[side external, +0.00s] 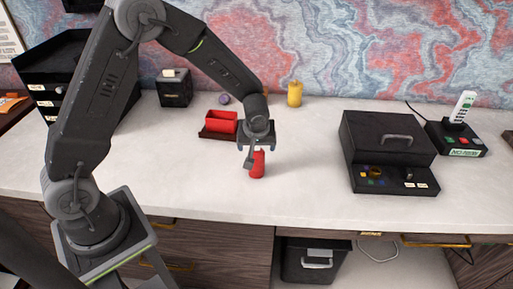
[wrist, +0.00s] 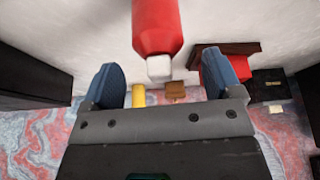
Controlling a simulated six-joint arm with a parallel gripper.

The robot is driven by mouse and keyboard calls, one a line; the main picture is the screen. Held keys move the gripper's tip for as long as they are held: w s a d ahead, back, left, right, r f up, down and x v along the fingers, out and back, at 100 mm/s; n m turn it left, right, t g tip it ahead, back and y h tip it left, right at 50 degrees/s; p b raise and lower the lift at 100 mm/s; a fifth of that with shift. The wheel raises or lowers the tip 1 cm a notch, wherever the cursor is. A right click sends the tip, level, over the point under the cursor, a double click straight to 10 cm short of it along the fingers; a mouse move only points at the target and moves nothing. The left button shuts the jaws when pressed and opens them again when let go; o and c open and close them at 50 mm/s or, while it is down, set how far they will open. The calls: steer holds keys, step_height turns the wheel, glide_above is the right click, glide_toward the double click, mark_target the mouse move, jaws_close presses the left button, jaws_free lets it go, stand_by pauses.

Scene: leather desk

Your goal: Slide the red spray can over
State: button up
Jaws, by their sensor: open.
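The red spray can (side external: 258,164) stands upright on the pale desk top, near the middle. My gripper (side external: 252,152) is just above and against it in this view, and partly hides its top. In the wrist view the can (wrist: 157,25) enters from the top edge, with its pale nozzle (wrist: 159,68) towards my gripper. My gripper (wrist: 162,62) is open, with one blue finger on each side of the nozzle and a gap on both sides. I cannot tell whether any part touches the can.
A red bin (side external: 222,122) on a dark tray stands behind, left of the can. A yellow bottle (side external: 294,94) stands near the wall. A black box with a handle (side external: 387,140) is at the right. The desk's front strip is clear.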

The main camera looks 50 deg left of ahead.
mark_target(258, 172)
steer(key=shift+x, duration=1.45)
steer(key=shift+c, duration=0.5)
steer(key=c, duration=1)
steer(key=shift+a, duration=0.15)
steer(key=shift+c, duration=0.2)
